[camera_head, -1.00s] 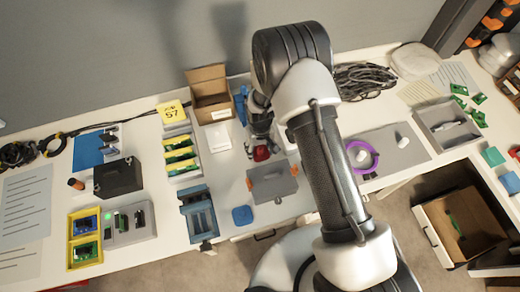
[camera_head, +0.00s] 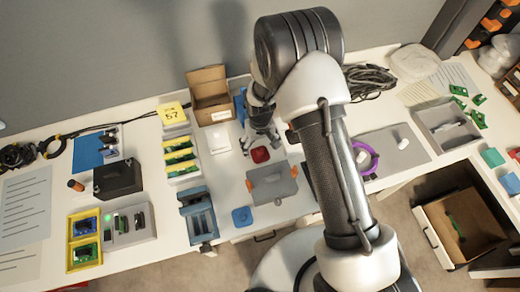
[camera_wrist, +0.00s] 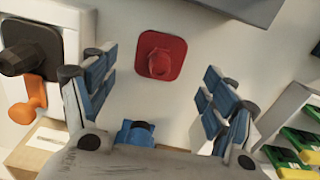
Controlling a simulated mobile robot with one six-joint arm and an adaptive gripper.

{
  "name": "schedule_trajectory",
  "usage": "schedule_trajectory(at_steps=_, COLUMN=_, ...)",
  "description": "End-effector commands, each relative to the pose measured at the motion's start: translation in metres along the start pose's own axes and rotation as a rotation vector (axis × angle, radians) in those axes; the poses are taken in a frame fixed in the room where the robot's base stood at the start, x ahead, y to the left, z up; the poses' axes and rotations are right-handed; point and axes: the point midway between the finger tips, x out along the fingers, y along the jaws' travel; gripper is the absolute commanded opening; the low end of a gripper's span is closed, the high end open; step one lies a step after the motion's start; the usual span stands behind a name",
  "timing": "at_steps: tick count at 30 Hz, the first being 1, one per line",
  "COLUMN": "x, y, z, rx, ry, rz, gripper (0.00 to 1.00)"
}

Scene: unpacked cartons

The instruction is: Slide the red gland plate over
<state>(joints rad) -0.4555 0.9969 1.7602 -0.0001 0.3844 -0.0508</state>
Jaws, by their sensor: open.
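The red gland plate (camera_head: 260,154) lies flat on the white table, between my gripper (camera_head: 262,127) and a grey box with orange clips (camera_head: 272,186). In the wrist view the plate (camera_wrist: 174,68) is a rounded red square with a raised round knob in the middle. My gripper (camera_wrist: 157,78) is open there, with its blue-padded fingers spread wide on either side. The plate sits ahead of the fingertips and apart from both fingers. Nothing is between the fingers. The grey box's edge (camera_wrist: 235,8) shows at the top of the wrist view.
Yellow bins of green boards (camera_head: 181,158) stand to the left, and an open carton (camera_head: 209,104) stands behind. A blue holder (camera_head: 198,217) and a small blue piece (camera_head: 242,217) lie nearer the front edge.

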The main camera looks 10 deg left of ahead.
Motion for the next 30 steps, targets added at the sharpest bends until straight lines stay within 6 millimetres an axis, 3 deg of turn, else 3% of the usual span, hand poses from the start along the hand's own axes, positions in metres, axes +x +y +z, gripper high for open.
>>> schedule_trajectory(at_steps=6, x=-0.049, y=0.0, z=-0.001, rx=0.0, ry=0.004, rz=0.0, gripper=0.78)
schedule_trajectory(at_steps=12, x=-0.074, y=0.0, z=0.0, rx=0.0, ry=0.002, rz=0.0, gripper=0.78)
schedule_trajectory(at_steps=30, x=-0.081, y=0.0, z=0.0, rx=0.0, ry=0.0, rz=0.0, gripper=0.78)
